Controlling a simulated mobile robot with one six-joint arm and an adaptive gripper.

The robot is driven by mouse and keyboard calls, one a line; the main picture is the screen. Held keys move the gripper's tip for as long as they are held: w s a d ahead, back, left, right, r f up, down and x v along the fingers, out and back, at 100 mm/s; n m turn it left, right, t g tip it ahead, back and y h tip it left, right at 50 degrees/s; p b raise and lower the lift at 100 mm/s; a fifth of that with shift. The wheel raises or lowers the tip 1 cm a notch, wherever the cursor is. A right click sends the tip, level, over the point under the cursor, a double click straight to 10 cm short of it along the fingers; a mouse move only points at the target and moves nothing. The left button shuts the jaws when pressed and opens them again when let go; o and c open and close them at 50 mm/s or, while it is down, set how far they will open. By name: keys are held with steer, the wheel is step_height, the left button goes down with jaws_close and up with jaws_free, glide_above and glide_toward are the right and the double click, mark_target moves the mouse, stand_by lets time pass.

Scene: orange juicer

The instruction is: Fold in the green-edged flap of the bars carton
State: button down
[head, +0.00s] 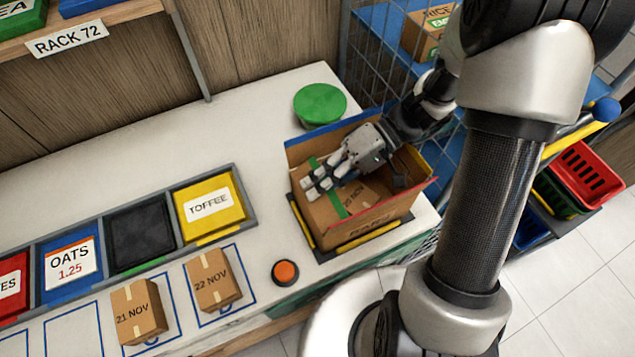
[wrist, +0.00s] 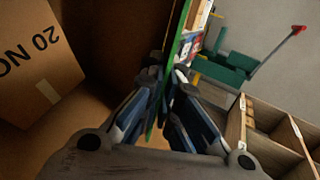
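The open bars carton (head: 385,225) stands at the right end of the counter. Its green-edged flap (head: 341,206) is on the left side and sticks up; its green edge (wrist: 182,45) runs down the middle of the wrist view. My gripper (head: 315,182) reaches across the carton from the right. In the wrist view its fingertips (wrist: 167,76) lie on both sides of the flap and appear closed against it. A box marked 20 NOV (wrist: 35,60) lies inside the carton. My gripper hides part of the flap and the carton's inside.
The carton's blue-edged (head: 330,131) and red-edged (head: 405,197) flaps stand out around its opening. A green round disc (head: 320,103) lies behind it. An orange button (head: 285,272) and dated boxes (head: 212,280) are left. A wire rack (head: 375,60) stands behind right.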

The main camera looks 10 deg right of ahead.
steer(key=c, duration=1.9)
jaws_free()
step_height(320, 180, up, 10)
steer(key=shift+r, duration=0.1)
